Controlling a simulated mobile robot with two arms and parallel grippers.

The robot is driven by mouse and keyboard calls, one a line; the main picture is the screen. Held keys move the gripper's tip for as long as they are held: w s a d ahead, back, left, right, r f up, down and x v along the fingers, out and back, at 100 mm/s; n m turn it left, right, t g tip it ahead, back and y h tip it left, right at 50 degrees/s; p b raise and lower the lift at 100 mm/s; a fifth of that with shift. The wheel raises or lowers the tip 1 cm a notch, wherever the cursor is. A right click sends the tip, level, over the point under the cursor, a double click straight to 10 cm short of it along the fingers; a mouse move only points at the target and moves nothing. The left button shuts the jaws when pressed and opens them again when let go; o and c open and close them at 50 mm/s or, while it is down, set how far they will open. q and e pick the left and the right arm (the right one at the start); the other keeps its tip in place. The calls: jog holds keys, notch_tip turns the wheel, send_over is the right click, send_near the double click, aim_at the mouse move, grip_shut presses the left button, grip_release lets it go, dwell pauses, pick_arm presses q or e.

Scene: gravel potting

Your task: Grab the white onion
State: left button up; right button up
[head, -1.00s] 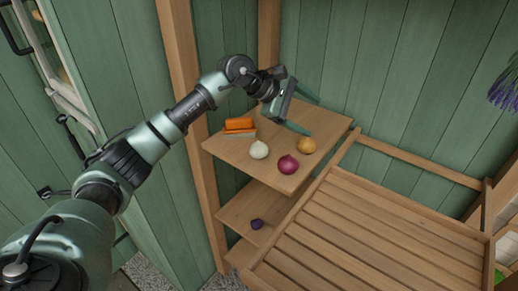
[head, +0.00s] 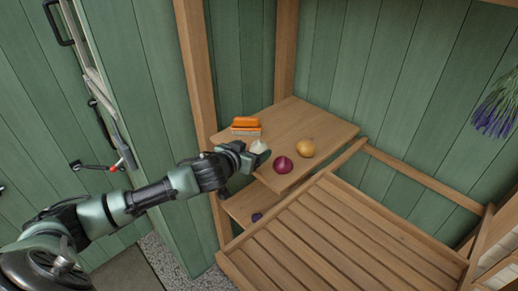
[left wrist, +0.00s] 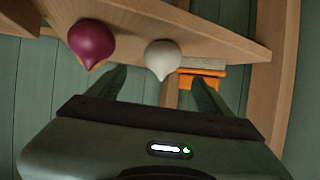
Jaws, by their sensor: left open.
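The white onion (head: 258,146) sits on the upper wooden shelf (head: 290,120), close to its front left edge. In the head view my left gripper (head: 262,157) is in front of it and hides its lower part. In the left wrist view the white onion (left wrist: 162,58) shows just beyond and between the two fingertips of my left gripper (left wrist: 160,84). The fingers are spread, with nothing between them that I can see held. Whether they touch the onion I cannot tell. My right gripper is not in view.
A red onion (head: 283,165) sits right of the white one, and a yellow onion (head: 306,148) behind it. A wooden post (head: 197,120) stands left of the shelf; a slatted bench (head: 350,235) is at the right.

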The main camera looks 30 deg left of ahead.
aim_at(256, 150)
pick_arm(q)
jog(key=shift+a+f+n, duration=0.15)
jog(key=shift+f+n, duration=0.15)
jog(key=shift+f, duration=0.05)
jog(key=shift+p+x, duration=0.4)
jog(key=shift+x, duration=0.8)
jog(key=p+x, duration=0.1)
jog(key=x, duration=0.1)
jog(key=p+x, duration=0.1)
jog(key=x, duration=0.1)
jog(key=shift+f, duration=0.4)
jog(key=shift+w+f, duration=0.25)
jog(key=shift+w, duration=0.1)
jog(key=c, duration=1.5)
jog(key=shift+r, duration=0.1)
